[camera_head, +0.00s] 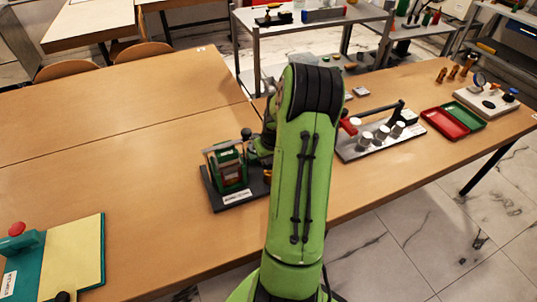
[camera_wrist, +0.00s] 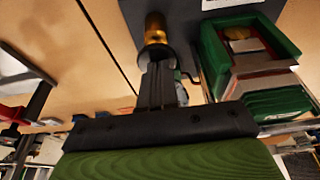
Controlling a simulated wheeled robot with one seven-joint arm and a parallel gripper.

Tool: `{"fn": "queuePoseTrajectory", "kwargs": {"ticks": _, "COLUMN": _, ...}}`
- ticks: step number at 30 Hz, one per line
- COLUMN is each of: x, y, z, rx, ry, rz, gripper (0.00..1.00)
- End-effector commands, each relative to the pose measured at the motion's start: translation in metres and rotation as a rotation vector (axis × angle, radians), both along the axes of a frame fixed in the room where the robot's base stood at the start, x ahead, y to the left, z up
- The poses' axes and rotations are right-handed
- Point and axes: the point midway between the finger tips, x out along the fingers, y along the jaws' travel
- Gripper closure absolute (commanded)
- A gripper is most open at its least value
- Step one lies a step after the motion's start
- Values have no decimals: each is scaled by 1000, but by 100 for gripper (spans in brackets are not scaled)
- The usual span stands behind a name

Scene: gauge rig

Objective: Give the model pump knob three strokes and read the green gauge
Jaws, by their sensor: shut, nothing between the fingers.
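In the wrist view the green frame (camera_wrist: 214,52) is at the right. My gripper (camera_wrist: 157,66) is shut and empty, its fingertips close to a brass-coloured cylinder (camera_wrist: 155,30); I cannot tell if they touch. My arm hides the fingertips in the head view. A small round gauge (camera_head: 479,80) stands on a white board at far right; its colour and reading are unclear.
Right of my arm is a grey plate (camera_head: 372,147) with white cylinders and a black lever. Beyond it are a red tray (camera_head: 444,123) and a green tray. A teal stand with a red button (camera_head: 16,229) is at front left. The left tabletop is mostly clear.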

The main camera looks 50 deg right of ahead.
Motion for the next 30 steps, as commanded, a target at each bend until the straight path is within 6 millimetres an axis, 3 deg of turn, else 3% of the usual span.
{"fn": "queuePoseTrajectory", "kwargs": {"ticks": 6, "x": 0, "y": 0, "z": -2, "rx": 0, "ry": 0, "rz": 0, "gripper": 100}}
{"fn": "queuePoseTrajectory", "kwargs": {"ticks": 14, "x": 0, "y": 0, "z": -30, "rx": 1, "ry": 0, "rz": 0, "gripper": 100}}
{"fn": "queuePoseTrajectory", "kwargs": {"ticks": 23, "x": -1, "y": 2, "z": -30, "rx": 8, "ry": 5, "rz": 0, "gripper": 100}}
{"fn": "queuePoseTrajectory", "kwargs": {"ticks": 26, "x": 0, "y": 3, "z": -26, "rx": 7, "ry": 5, "rz": 1, "gripper": 100}}
{"fn": "queuePoseTrajectory", "kwargs": {"ticks": 30, "x": 9, "y": 5, "z": 2, "rx": 2, "ry": 0, "rz": 6, "gripper": 100}}
